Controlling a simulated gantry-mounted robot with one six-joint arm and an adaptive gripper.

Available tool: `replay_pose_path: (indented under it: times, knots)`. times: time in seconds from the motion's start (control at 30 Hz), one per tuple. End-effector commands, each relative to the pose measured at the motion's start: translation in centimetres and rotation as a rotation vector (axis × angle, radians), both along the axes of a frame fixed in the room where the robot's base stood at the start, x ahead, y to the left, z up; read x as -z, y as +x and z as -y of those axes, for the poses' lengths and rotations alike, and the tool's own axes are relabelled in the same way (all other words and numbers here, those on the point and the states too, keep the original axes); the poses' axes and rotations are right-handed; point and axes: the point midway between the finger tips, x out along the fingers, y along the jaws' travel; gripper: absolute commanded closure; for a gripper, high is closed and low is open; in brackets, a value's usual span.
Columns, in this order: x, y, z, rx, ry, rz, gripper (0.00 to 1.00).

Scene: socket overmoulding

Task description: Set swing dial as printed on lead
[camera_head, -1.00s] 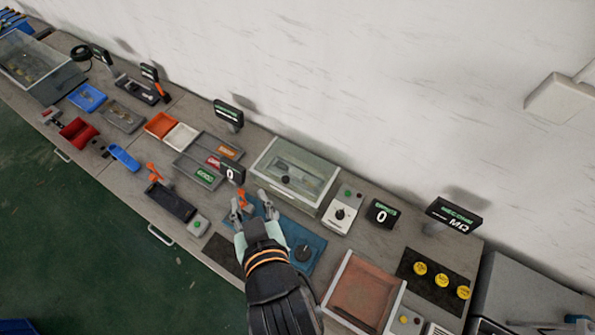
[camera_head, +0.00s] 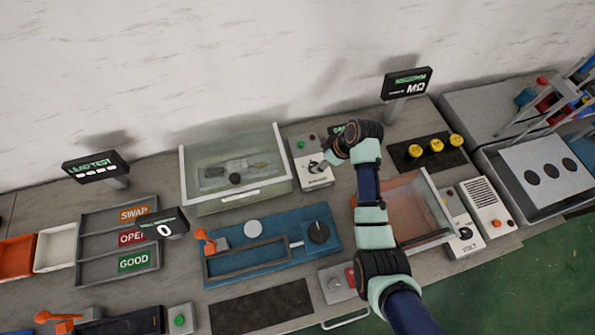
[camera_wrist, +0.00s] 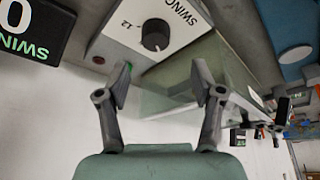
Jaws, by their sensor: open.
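The swing dial is a black knob on a white-faced control box (camera_head: 305,150) behind the work area. In the wrist view the black knob (camera_wrist: 155,35) sits above the space between my fingertips, with "12" and "SWING" printed beside it. My gripper (camera_wrist: 165,82) is open and empty, its two fingers apart and short of the knob in the picture. In the head view my gripper (camera_head: 318,165) is over the box and partly hides the dial. A black SWING display (camera_wrist: 25,30) reads 0. I cannot make out any print on a lead.
A clear-lidded chamber (camera_head: 235,192) stands left of the box, with a dark item inside. A blue fixture (camera_head: 272,243) with a black knob lies in front. An orange-lined tray (camera_head: 430,215) is right of my arm. Yellow-topped pieces (camera_head: 437,145) stand farther right.

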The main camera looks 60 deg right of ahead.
Motion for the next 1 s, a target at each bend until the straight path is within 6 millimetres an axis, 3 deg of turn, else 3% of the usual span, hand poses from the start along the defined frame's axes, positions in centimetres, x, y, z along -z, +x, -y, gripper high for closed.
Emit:
replay_pose_path:
  times: [0.23,0.6,0.93,1.0]
  knots:
    - [1.2,0.0,0.3,-0.001,0.006,-0.003,0.33]
    - [6.9,2.4,0.2,-0.001,0.005,-0.003,0.33]
    - [7.3,2.7,0.3,0.000,0.003,-0.002,0.33]
    - [7.3,2.7,0.3,0.001,0.004,-0.002,0.45]
